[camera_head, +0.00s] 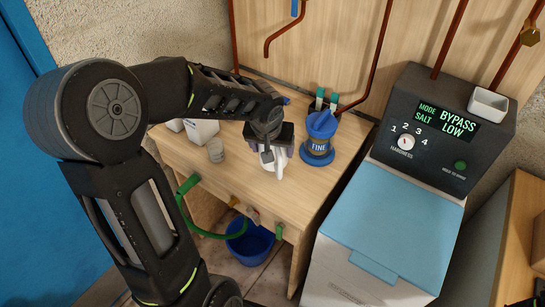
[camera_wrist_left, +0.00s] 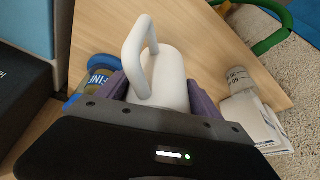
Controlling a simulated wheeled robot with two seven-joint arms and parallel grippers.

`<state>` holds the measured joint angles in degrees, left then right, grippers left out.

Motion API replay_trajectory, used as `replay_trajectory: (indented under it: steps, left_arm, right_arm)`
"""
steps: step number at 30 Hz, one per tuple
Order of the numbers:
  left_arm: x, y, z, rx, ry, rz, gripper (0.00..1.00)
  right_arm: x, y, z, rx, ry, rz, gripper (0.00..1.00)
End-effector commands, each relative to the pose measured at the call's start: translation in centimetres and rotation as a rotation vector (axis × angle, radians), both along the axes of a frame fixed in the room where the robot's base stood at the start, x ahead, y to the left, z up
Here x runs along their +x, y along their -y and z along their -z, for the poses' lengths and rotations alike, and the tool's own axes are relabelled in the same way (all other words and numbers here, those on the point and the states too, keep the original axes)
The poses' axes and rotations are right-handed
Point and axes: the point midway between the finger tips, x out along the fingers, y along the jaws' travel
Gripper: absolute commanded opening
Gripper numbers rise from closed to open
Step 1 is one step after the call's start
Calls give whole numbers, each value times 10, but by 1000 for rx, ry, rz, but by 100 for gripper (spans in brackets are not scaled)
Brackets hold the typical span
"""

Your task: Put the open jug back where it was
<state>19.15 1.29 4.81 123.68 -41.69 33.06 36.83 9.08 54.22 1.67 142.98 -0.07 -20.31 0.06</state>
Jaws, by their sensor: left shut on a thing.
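A white jug (camera_head: 276,166) with a loop handle is at the middle of the wooden bench. My left gripper (camera_head: 268,148) is over it from above and shut on it, hiding much of it in the head view. In the left wrist view the jug (camera_wrist_left: 168,70) sits between the purple fingers of my gripper (camera_wrist_left: 162,95), with its handle standing out toward the camera. I cannot tell whether its base touches the bench, nor see into its mouth. My right gripper is in neither view.
A blue-topped container marked FINE (camera_head: 319,140) stands close right of the jug. A grey cylinder (camera_head: 215,150) and a white container (camera_head: 201,131) stand to the left. A softener unit (camera_head: 440,130) is at the right. A blue bucket (camera_head: 250,243) is below the bench.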

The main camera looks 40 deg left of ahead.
Motion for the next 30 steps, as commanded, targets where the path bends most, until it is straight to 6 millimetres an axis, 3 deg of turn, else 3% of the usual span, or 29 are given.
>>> replay_trajectory:
  steps: [5, 13, 26, 27, 30]
  left_arm:
    - [0, 0, 4, 0, 0, 1, 18]
    - [0, 0, 36, -1, -1, 0, 18]
    - [0, 0, 41, 0, 1, 0, 18]
    - [0, 0, 41, 0, 1, 0, 76]
    - [0, 0, 40, -1, 0, 0, 84]
  right_arm:
    - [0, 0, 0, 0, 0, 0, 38]
    - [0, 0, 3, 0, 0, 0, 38]
    - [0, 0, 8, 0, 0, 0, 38]
    - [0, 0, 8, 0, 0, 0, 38]
    - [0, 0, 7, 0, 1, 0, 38]
